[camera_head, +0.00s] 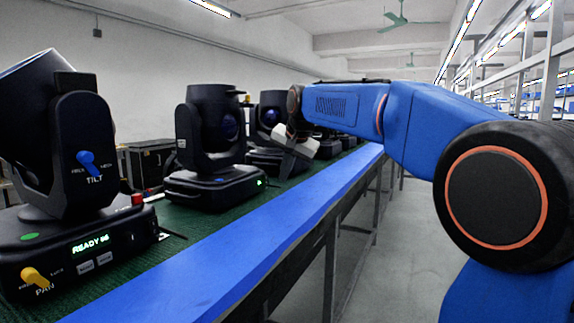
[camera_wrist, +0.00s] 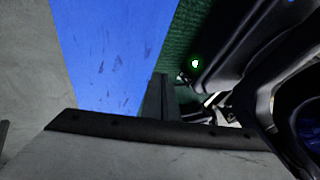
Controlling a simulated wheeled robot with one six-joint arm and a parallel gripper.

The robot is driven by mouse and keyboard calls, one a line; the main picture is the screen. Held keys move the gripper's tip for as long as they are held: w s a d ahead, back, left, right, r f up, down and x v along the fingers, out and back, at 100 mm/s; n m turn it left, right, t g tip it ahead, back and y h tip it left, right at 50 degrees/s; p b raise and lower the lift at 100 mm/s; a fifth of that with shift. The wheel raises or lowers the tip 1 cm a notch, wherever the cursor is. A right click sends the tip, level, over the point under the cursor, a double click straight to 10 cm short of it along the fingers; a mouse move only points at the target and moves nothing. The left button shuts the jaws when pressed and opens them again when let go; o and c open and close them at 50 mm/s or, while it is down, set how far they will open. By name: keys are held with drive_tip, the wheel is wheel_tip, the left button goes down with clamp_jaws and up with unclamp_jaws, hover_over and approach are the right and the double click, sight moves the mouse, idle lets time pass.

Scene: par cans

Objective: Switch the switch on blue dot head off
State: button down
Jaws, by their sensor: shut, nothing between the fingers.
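The nearest moving head (camera_head: 70,160) stands at the left, with a green dot (camera_head: 30,236) on its base, a blue TILT lever (camera_head: 88,160), a yellow PAN lever (camera_head: 35,278) and a display reading READY. A second head (camera_head: 208,145) stands behind it with a small green light on its base. A third head (camera_head: 268,125) is partly hidden by my gripper. I cannot make out a blue dot or its switch on any head. In the wrist view a dark base with a green-white light (camera_wrist: 195,64) is close.
The heads stand in a row on a green mat (camera_head: 172,245) along a bench with a blue front edge (camera_head: 230,250). More heads continue behind my arm. A clear grey aisle floor (camera_head: 400,240) runs to the right of the bench. Metal racks (camera_head: 525,80) line the far right.

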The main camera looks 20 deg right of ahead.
sight(267, 184)
drive_tip(key=x, duration=0.3)
drive_tip(key=shift+f, duration=0.1)
drive_tip(key=shift+w+a+f, duration=0.15)
drive_tip(key=shift+w+a, duration=0.7)
drive_tip(key=shift+a, duration=0.05)
drive_tip(key=shift+w+a, duration=0.5)
drive_tip(key=shift+w, duration=0.05)
drive_tip(key=shift+f, duration=0.1)
drive_tip(key=shift+w+a, duration=0.15)
drive_tip(key=shift+r, duration=0.8)
